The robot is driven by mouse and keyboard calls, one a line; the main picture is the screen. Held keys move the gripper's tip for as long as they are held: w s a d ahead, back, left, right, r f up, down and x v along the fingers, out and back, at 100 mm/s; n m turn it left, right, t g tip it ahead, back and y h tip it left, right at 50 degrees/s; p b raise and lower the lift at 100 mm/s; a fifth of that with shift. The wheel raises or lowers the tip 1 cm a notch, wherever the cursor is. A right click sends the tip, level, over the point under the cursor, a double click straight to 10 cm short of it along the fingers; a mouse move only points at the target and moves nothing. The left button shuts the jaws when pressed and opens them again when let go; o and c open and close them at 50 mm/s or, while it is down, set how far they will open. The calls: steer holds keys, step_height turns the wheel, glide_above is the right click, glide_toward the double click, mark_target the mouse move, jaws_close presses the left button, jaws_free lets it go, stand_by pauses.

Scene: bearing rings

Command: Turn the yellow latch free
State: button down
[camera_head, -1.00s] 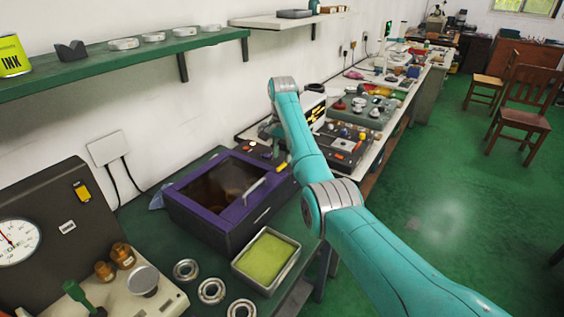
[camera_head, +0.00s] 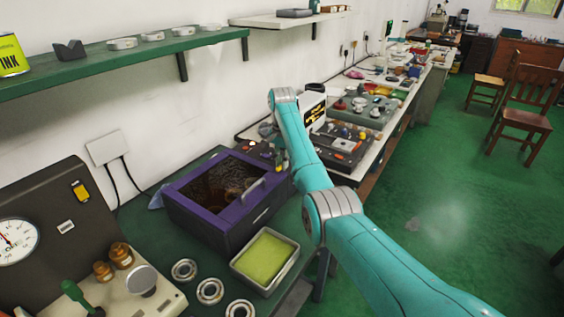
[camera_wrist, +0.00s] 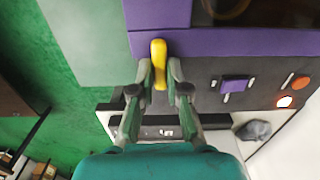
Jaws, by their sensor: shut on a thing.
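The yellow latch (camera_wrist: 159,62) is a small upright bar at the edge of a purple-framed box, shown in the wrist view. The box's purple frame (camera_wrist: 240,42) lies at the top of that view. The box also stands on the bench in the head view, with a purple rim (camera_head: 183,197) and a clear window. My gripper (camera_wrist: 160,76) is shut on the latch, one finger on each side of it. In the head view my arm reaches to the box's right corner, and the latch cannot be made out there.
A metal tray with a green pad (camera_head: 264,257) sits in front of the box. Several bearing rings (camera_head: 210,291) lie to its left. A control panel with a purple button (camera_wrist: 234,85) adjoins the frame. A gauge stand (camera_head: 45,235) is at left; a green shelf (camera_head: 120,62) runs above.

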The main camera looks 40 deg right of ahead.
steer(key=shift+n, duration=0.3)
steer(key=n, duration=0.3)
steer(key=shift+s+d+n, duration=0.1)
steer(key=shift+n, duration=0.2)
steer(key=n, duration=0.4)
steer(key=shift+s+d+n, duration=0.1)
steer(key=shift+n, duration=0.2)
steer(key=n, duration=0.4)
steer(key=shift+d, duration=0.15)
steer(key=shift+d+n, duration=0.15)
steer(key=shift+n, duration=2.35)
steer(key=c, duration=1.2)
jaws_free()
steer(key=shift+o, duration=0.2)
